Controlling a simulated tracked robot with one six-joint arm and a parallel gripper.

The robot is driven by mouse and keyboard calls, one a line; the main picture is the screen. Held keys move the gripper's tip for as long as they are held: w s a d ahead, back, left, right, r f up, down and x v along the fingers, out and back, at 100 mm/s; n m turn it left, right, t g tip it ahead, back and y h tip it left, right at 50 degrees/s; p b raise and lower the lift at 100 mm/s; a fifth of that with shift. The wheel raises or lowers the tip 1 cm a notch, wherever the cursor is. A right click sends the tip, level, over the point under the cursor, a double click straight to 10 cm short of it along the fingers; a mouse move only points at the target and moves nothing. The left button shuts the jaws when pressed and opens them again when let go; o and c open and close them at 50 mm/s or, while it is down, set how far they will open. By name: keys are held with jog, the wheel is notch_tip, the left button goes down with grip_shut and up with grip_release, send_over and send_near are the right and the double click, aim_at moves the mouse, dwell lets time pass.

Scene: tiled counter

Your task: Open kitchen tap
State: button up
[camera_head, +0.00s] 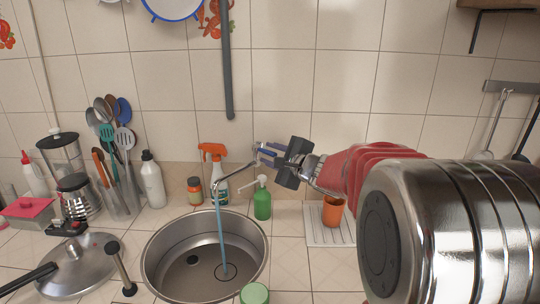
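The kitchen tap (236,174) is a thin metal spout that curves out over the round steel sink (157,262). A bluish stream of water (221,240) runs from the spout's end down to the sink's bottom, near the drain. My gripper (264,154) reaches in from the right, and its fingertips are at the tap's right end, by the wall. The tap's handle is not clearly visible there, and I cannot tell whether the fingers touch it or how far apart they are.
An orange-topped spray bottle (213,172), a brown jar (195,190) and a green soap bottle (262,200) stand close behind the sink. An orange cup (333,210) stands on a white rack below my arm. A pot lid (78,268) and utensils (112,140) are at left.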

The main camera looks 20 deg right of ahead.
jog(key=v, duration=1.3)
jog(key=shift+s+a+f, duration=0.15)
jog(key=s+a+f+n+g+y, duration=0.2)
jog(key=s+a+f+n+g, duration=0.5)
jog(key=s+a+f+n, duration=0.4)
jog(key=s+a+f+n+g+h, duration=0.1)
jog(key=s+a+n+h, duration=0.3)
jog(key=s+n, duration=0.7)
jog(key=shift+s+a+f+n+g, duration=0.25)
jog(key=shift+s+a+g, duration=0.25)
jog(key=shift+s+g, duration=0.4)
